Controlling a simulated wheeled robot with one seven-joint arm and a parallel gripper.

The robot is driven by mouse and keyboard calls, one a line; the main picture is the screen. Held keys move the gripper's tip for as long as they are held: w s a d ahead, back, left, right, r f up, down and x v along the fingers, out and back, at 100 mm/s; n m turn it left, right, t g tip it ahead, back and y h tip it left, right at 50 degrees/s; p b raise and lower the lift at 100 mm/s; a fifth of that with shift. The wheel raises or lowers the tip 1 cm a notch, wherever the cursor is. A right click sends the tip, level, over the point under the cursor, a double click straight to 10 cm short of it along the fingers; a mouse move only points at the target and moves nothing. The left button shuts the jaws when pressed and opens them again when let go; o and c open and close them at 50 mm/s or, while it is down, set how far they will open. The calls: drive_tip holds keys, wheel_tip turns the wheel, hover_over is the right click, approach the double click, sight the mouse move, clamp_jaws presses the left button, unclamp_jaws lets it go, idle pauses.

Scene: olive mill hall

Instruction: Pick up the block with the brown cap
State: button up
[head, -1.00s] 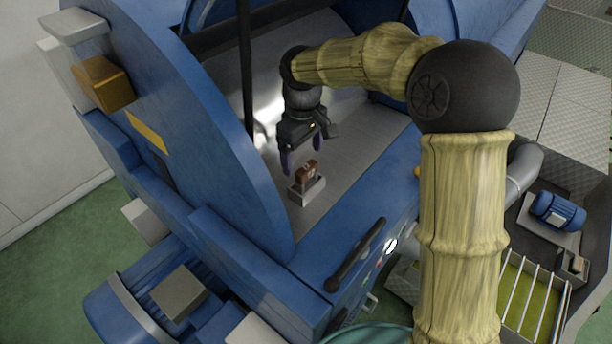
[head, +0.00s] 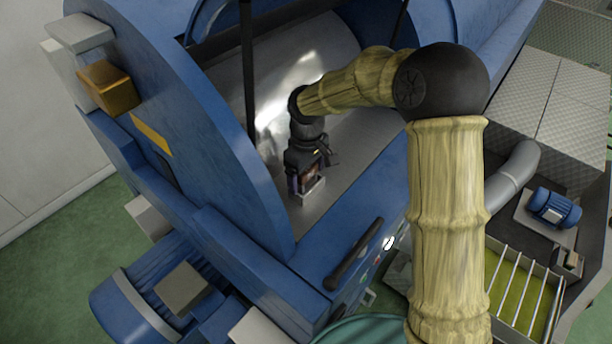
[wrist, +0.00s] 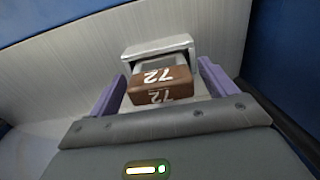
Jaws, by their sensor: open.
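The block with the brown cap (wrist: 154,86) has white "72" markings on its top and near side. It sits in a small light grey holder (wrist: 160,47) inside the machine. In the head view the block (head: 311,176) is mostly hidden by my gripper (head: 306,188), and the holder (head: 314,192) shows beneath. My gripper is open, with its two purple fingers on either side of the brown cap in the wrist view. A gap shows on each side of the cap there. The block's lower part is hidden.
The holder stands on the metal floor (head: 338,171) of the blue machine (head: 228,150). Its tall blue side wall is left of my gripper, a dark upright bar (head: 247,75) stands behind, and a black handle (head: 354,256) is on the front panel. The metal floor around the holder is bare.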

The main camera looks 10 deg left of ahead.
idle(0.4)
drive_tip(key=c, duration=1.2)
drive_tip(key=shift+r+b, duration=0.15)
drive_tip(key=shift+b, duration=0.25)
drive_tip(key=shift+d+r+b, duration=0.15)
drive_tip(key=shift+b, duration=0.25)
wheel_tip(320, 180, up, 6)
drive_tip(key=shift+r+b, duration=0.15)
drive_tip(key=shift+b, duration=0.9)
drive_tip(key=s+d+b, duration=0.3)
drive_tip(key=s+d, duration=0.2)
drive_tip(key=d, duration=0.3)
drive_tip(key=s+d+b, duration=0.3)
drive_tip(key=s+d, duration=0.2)
drive_tip(key=d, duration=0.4)
drive_tip(key=shift+b, duration=0.3)
drive_tip(key=shift+r, duration=0.1)
